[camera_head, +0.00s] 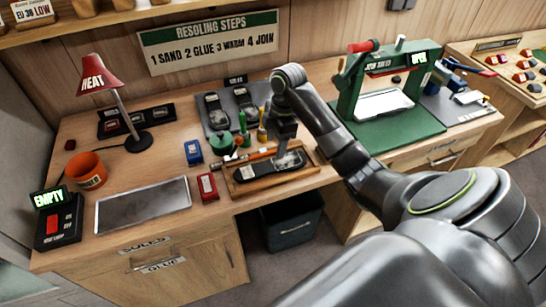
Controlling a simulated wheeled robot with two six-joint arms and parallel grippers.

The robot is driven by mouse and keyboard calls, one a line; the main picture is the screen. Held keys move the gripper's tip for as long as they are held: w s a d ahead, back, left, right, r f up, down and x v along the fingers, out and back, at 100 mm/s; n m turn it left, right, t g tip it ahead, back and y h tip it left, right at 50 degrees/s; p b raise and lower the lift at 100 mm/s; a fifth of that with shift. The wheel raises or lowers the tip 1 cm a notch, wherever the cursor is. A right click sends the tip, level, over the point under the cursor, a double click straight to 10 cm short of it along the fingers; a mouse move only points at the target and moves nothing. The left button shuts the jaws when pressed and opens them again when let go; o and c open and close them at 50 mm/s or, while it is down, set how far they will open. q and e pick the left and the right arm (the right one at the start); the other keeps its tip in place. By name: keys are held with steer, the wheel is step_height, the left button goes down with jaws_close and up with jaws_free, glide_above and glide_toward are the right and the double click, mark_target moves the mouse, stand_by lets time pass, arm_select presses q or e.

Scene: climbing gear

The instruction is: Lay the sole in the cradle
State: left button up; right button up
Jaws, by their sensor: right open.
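A dark, sole-shaped piece (255,172) with a pale label lies flat in a shallow wooden tray (235,190), which looks like the cradle, at the front middle of the bench. My right gripper (288,156) is open, pointing down over the right end of this piece. Its fingers hide part of that end. I cannot tell whether the fingertips touch it. My left gripper is out of view.
A grey mat (237,98) with dark soles lies behind the tray, beside green and yellow bottles. A blue box (193,152) and red box (207,186) stand left. A green press (385,90) stands right, and a metal plate (143,205) lies front left.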

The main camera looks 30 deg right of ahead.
arm_select(q)
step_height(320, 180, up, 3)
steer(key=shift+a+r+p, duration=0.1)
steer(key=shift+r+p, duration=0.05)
steer(key=shift+p, duration=1.05)
arm_select(e)
steer(key=r, duration=0.4)
steer(key=shift+s+d+r, duration=0.1)
steer(key=shift+d, duration=0.2)
